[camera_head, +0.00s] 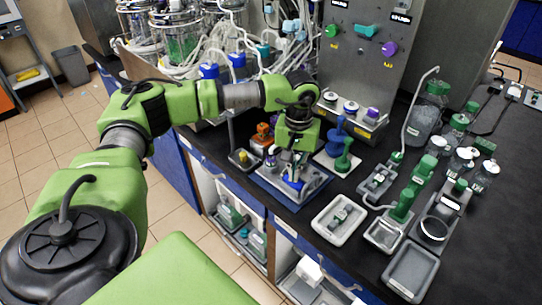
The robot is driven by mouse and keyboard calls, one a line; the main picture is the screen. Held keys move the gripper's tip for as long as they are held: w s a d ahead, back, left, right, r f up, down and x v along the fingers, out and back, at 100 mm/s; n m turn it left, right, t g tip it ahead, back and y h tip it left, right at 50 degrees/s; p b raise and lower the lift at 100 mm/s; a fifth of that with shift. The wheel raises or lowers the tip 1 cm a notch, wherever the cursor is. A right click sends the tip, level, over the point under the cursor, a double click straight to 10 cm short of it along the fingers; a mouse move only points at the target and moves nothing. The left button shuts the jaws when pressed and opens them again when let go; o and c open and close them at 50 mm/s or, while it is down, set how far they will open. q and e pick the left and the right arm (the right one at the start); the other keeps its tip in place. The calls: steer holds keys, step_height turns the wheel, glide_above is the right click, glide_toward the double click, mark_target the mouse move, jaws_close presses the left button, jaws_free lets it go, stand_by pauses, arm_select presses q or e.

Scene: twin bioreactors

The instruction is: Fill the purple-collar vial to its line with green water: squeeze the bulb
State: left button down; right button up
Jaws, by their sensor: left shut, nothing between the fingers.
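My left gripper (291,165) reaches down over the blue-edged tray (313,190) near the middle of the counter. It is shut and empty, just above a small blue-and-white item (293,184) on the tray. A small piece with a purple top (271,158), perhaps the purple-collar vial, stands left of the fingers; its fill line cannot be made out. A green bulb-shaped piece (345,158) and a blue one (337,132) stand on a pale base to the right, apart from the gripper. My right gripper is not in view.
An orange block (263,133) stands close behind the gripper. A white tray (338,218), a grey tray (411,271) and several bottles (484,176) occupy the right side. A steel panel with knobs (361,62) and glass bioreactors (179,38) stand behind. Dark counter (470,265) is bare at the far right.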

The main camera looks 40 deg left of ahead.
arm_select(q)
steer(key=shift+r+p, duration=0.8)
steer(key=shift+r, duration=0.7)
steer(key=shift+f, duration=0.2)
steer(key=shift+f+b, duration=0.75)
steer(key=shift+s+f+b, duration=0.1)
steer(key=shift+f+b, duration=0.45)
steer(key=shift+f, duration=0.1)
stand_by(0.6)
steer(key=shift+r+p, duration=0.95)
steer(key=shift+r, duration=0.65)
steer(key=shift+r+p, duration=1.45)
steer(key=shift+r, duration=1)
